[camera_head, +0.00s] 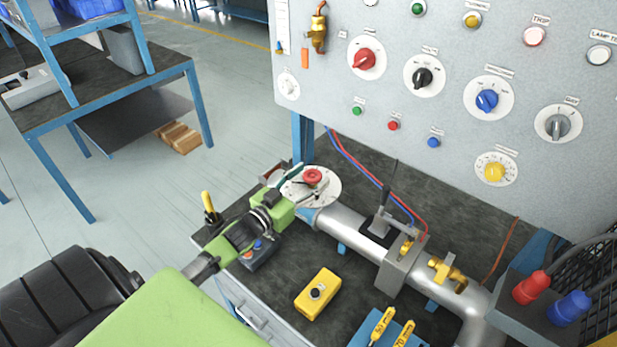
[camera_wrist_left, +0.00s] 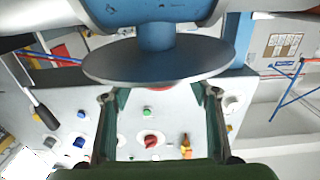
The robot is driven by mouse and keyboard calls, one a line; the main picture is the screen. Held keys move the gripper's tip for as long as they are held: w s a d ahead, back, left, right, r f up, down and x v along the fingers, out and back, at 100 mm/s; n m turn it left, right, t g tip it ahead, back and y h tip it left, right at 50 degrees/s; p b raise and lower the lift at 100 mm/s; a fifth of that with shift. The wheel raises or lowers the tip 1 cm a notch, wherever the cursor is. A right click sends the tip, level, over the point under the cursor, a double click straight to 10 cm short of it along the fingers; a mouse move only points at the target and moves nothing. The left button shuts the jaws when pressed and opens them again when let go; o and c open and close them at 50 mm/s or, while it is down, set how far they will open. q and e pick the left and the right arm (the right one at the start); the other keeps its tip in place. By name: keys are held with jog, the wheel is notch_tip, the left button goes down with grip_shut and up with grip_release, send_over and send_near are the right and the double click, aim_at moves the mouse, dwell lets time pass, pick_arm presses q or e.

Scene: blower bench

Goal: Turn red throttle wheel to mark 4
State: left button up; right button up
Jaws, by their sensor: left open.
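The red throttle wheel (camera_head: 313,176) sits on top of a pale round dial plate (camera_head: 328,190) at the left end of the bench pipe. The marks on the plate are too small to read. My left gripper (camera_head: 295,184) is at the near left side of the wheel, over the plate's edge. In the left wrist view, which looks upside down, my open fingers (camera_wrist_left: 160,98) stand on either side of the plate's edge (camera_wrist_left: 150,78). Only a sliver of the red wheel (camera_wrist_left: 160,88) shows there; the plate hides the rest. My right gripper is not in view.
The control panel (camera_head: 440,130) with several knobs and buttons rises behind. The grey pipe (camera_head: 352,227) runs right from the dial. A yellow box (camera_head: 317,293) and a small button box (camera_head: 259,254) are on the bench. A yellow-handled tool (camera_head: 208,202) stands left of my gripper.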

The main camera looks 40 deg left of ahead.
pick_arm(q)
jog(key=c, duration=1.1)
jog(key=shift+w+a+f+m+g+h+b, duration=0.15)
jog(key=shift+m+h+b, duration=0.35)
jog(key=shift+h, duration=0.25)
jog(key=shift+s+r+m+g+h+b, duration=0.15)
jog(key=shift+m+h+b, duration=0.35)
jog(key=shift+h, duration=0.25)
jog(key=shift+m+h+b, duration=0.5)
jog(key=shift+h, duration=0.3)
jog(key=o, duration=1.1)
